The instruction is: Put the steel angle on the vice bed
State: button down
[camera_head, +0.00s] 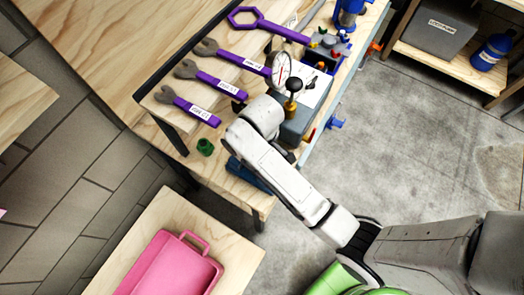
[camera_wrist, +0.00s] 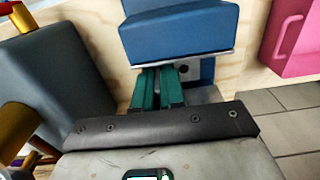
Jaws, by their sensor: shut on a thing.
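The blue vice (camera_wrist: 180,30) stands at the top of the wrist view, with a bright steel edge along its near side. It also shows in the head view (camera_head: 246,175), partly behind my arm. My gripper (camera_wrist: 160,72) has its two green fingers close together, pointing at the vice's steel edge. It is shut on a thin thing that I take for the steel angle, mostly hidden between the fingers. A grey metal surface (camera_wrist: 205,95) shows right of the fingers; whether it is angle or vice bed I cannot tell. Contact with the vice is unclear.
A grey box (camera_wrist: 50,75) stands close left of my gripper. A pink toolbox (camera_head: 172,265) sits on a separate wooden surface.

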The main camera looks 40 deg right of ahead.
jog(key=shift+f, duration=0.55)
dwell(0.4)
jog(key=c, duration=1.1)
grip_release()
jog(key=shift+c, duration=0.2)
